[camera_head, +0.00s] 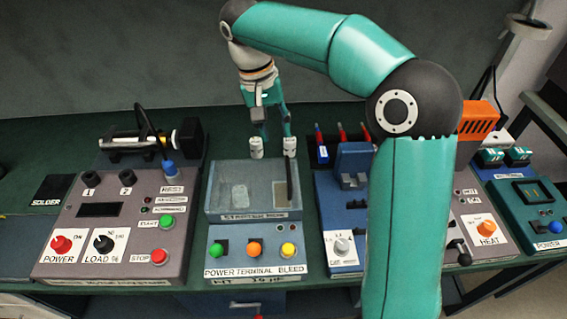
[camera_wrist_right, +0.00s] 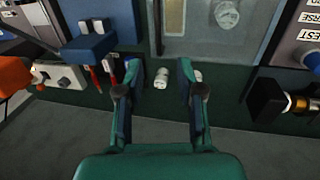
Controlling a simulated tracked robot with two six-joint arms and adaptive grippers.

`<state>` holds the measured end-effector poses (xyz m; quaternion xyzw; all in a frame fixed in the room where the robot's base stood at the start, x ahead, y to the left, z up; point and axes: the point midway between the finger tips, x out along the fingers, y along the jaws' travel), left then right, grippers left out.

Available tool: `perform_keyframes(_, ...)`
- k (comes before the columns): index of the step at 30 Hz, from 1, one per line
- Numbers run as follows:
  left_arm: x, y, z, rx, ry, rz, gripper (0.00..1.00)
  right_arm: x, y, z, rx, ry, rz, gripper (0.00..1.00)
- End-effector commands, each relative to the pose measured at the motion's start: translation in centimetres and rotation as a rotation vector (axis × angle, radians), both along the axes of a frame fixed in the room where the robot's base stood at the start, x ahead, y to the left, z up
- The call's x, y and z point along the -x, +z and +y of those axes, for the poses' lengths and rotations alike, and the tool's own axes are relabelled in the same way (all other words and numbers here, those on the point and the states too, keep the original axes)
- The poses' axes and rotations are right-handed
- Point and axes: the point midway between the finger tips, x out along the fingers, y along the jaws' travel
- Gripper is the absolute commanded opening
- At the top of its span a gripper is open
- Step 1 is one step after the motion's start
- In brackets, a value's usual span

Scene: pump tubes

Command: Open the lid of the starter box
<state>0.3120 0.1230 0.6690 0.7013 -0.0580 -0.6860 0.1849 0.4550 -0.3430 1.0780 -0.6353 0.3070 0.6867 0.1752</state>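The starter box (camera_head: 212,190) is a grey-blue box with a name label on its front, standing mid-table in the head view. Its top shows a pale patch and a tan window panel at the right. I cannot tell a separate lid edge, or whether the lid is open. The box also shows at the top of the right wrist view (camera_wrist_right: 208,38). My right gripper (camera_head: 272,136) points down behind the box's rear edge. In the wrist view its fingers (camera_wrist_right: 160,68) are apart with nothing gripped between them. My left gripper is not in view.
Two small white cylinders (camera_head: 256,148) (camera_head: 290,147) stand behind the box, near my fingertips. A pump console (camera_head: 120,235) is at the left and a blue panel (camera_head: 335,225) at the right. A button panel (camera_head: 255,250) lies in front.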

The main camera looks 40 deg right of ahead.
Motion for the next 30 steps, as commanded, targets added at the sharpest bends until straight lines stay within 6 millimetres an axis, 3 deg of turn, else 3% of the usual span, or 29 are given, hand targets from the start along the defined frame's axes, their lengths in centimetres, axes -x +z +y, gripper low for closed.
perform_keyframes(9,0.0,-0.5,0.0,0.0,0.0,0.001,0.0,1.0,-6.8,-1.0,-0.001,0.001,0.002,0.37)
perform_keyframes(15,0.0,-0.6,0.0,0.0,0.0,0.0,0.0,1.3,-9.8,-1.5,0.0,0.002,0.002,0.37)
perform_keyframes(21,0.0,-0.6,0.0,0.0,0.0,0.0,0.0,1.5,-11.2,-1.7,0.0,0.001,-0.002,0.37)
perform_keyframes(30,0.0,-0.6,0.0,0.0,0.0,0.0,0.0,1.5,-11.3,-1.7,0.0,0.001,-0.003,0.37)
